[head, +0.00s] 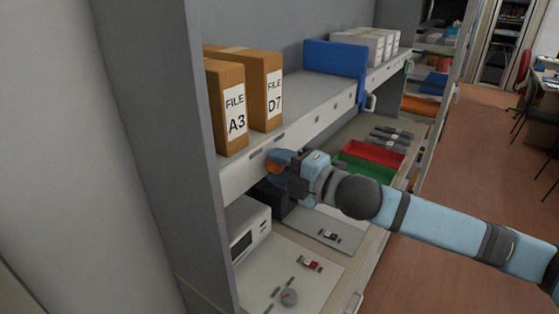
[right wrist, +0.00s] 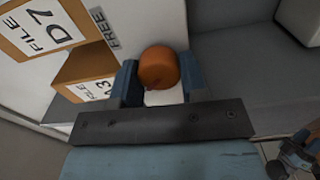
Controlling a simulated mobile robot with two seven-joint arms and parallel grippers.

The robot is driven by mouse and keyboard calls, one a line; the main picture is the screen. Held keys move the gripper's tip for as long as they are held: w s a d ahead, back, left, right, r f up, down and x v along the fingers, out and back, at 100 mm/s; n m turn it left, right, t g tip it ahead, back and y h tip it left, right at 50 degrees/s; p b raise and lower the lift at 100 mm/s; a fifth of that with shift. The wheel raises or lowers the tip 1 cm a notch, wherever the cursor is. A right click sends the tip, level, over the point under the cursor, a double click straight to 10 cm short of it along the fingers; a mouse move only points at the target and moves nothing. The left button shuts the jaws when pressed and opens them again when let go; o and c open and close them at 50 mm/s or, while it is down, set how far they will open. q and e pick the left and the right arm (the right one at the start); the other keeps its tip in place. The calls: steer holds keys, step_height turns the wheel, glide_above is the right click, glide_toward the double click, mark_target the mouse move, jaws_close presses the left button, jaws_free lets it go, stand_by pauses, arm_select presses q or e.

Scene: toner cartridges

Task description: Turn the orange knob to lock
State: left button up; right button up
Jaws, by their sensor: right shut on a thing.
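The orange knob (right wrist: 158,68) is a round knob seen end-on in the right wrist view, between the two blue fingers of my right gripper (right wrist: 158,84). The right gripper is shut on the knob from both sides. Whether the knob stands at lock cannot be read. My left gripper is not in the head view.
Two file boxes, A3 (head: 228,105) and D7 (head: 264,90), stand on the upper shelf (head: 312,100) above the gripper. A blue binder (head: 334,60) stands farther along. Below are a white device (head: 251,240), a red tray (head: 374,153) and a green tray (head: 362,170).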

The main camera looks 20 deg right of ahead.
steer(key=shift+n, duration=0.4)
steer(key=o, duration=0.9)
steer(key=b+v, duration=0.4)
steer(key=v, duration=0.9)
steer(key=shift+s+d, duration=0.25)
steer(key=shift+s, duration=0.05)
steer(key=shift+f, duration=0.1)
